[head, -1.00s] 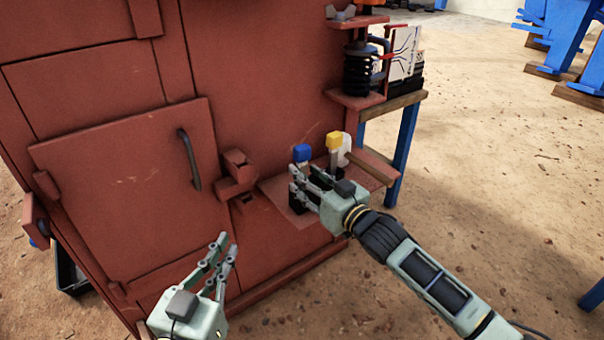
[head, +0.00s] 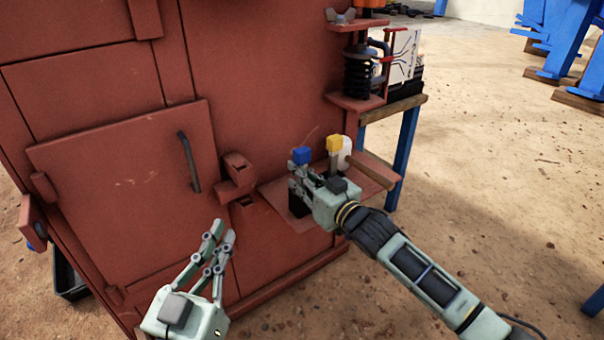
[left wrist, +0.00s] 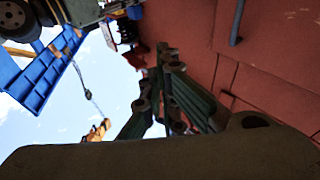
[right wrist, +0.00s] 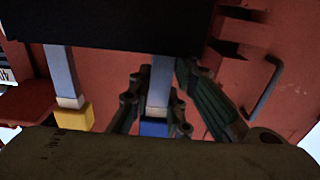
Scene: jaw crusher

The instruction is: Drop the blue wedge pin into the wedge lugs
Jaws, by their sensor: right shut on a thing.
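The blue wedge pin (head: 301,156) has a blue cube head on a grey shank. It stands upright in a black holder (head: 298,209) on the red shelf. My right gripper (head: 296,174) is shut on the shank just below the head. The right wrist view shows the blue head (right wrist: 154,128) and the grey shank (right wrist: 160,80) between the fingers. My left gripper (head: 223,231) is empty, its fingers drawn together, in front of the lower red panel. A red block (head: 236,172) beside the door and another below it (head: 245,203) look like the wedge lugs.
A yellow-headed pin (head: 334,144) stands just right of the blue one, beside a white rounded object (head: 346,155). The red shelf (head: 372,175) juts from the machine. A door with a dark handle (head: 189,161) is on the left. A black spring (head: 357,72) stands behind.

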